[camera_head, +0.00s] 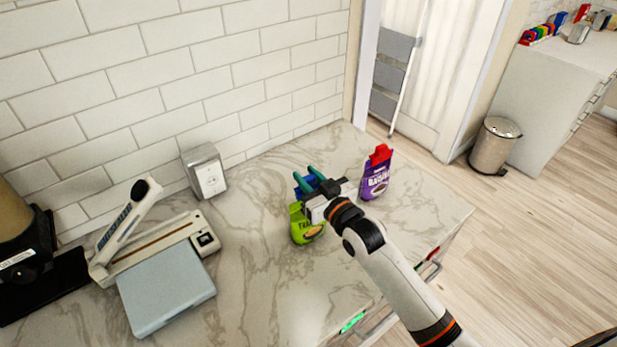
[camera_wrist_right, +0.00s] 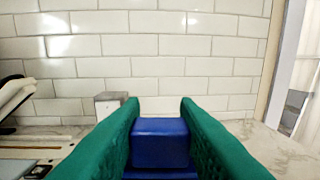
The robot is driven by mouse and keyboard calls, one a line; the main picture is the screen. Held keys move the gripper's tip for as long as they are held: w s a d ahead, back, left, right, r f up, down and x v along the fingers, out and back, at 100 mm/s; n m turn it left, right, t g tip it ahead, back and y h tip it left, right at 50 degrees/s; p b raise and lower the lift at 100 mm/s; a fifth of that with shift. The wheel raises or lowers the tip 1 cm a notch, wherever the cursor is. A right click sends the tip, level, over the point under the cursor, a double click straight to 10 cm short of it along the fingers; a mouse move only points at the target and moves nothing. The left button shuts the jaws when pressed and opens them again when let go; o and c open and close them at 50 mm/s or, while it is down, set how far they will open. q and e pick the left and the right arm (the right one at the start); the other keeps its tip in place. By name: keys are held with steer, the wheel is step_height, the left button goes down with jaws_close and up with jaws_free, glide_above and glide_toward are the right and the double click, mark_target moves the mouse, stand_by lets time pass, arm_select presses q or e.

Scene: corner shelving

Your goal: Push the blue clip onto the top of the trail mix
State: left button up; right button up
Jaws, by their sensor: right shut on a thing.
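The blue clip (camera_head: 306,188) is between the teal fingers of my right gripper (camera_head: 311,179), which is shut on it. In the right wrist view the blue clip (camera_wrist_right: 160,143) fills the gap between both fingers. The green trail mix bag (camera_head: 302,229) stands on the marble counter, below the clip and gripper. The gripper and wrist hide part of the bag's upper right side. I cannot tell whether the clip touches the bag's top edge. My left gripper is not in view.
A purple raisins bag (camera_head: 375,183) with a red clip (camera_head: 381,153) on top stands to the right. A grey outlet box (camera_head: 204,172) is by the tiled wall. A sealer-like device (camera_head: 150,252) and a pale blue slab (camera_head: 166,290) occupy the left. The counter (camera_head: 255,270) front is clear.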

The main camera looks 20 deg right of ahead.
steer(key=shift+f+b, duration=0.75)
steer(key=shift+f, duration=0.8)
steer(key=o, duration=1)
steer(key=b+v, duration=0.3)
steer(key=v, duration=0.9)
steer(key=shift+s+r, duration=0.1)
